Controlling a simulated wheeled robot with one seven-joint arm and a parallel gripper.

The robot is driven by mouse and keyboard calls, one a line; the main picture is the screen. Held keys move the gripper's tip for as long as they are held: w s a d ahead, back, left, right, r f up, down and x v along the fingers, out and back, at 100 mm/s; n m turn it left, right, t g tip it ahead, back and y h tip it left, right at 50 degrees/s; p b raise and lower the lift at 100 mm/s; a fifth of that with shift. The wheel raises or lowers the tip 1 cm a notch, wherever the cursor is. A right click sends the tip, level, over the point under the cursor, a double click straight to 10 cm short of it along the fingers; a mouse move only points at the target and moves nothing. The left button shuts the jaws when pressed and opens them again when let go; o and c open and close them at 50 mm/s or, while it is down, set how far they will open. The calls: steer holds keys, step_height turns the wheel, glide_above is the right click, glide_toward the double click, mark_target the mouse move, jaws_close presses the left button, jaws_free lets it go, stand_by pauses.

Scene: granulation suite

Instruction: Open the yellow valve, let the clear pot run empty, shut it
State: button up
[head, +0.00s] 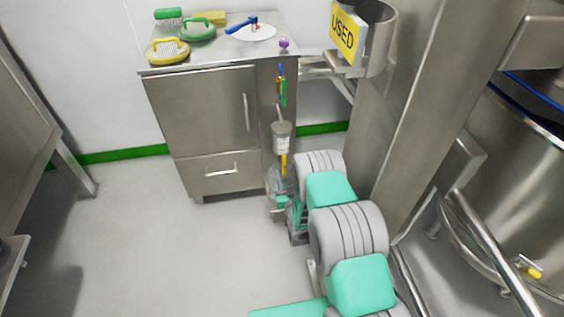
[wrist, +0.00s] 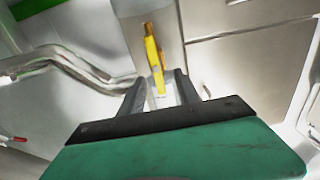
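A small clear-grey pot (head: 282,136) hangs at the right side of the steel cabinet in the head view. The yellow valve handle (head: 284,163) points down below it. In the wrist view the yellow handle (wrist: 154,60) is long and narrow, with its near end between my fingertips. My gripper (wrist: 160,85) is open, with a gap visible on each side of the handle. In the head view my gripper (head: 279,192) is low beside the cabinet, just under the handle. The pot's contents cannot be made out.
The steel cabinet (head: 205,110) carries brushes and a white disc (head: 254,32) on top. A "USED" sign (head: 344,32) hangs on a steel holder at the right. A steel column (head: 425,90) and a large vessel (head: 525,170) stand right of my arm.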

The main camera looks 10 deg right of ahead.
mark_target(284, 166)
steer(key=w, duration=0.4)
steer(key=w+b, duration=0.1)
steer(key=w, duration=0.1)
steer(key=shift+d+f, duration=0.15)
steer(key=shift+d, duration=0.15)
steer(key=shift+c, duration=0.3)
jaws_close()
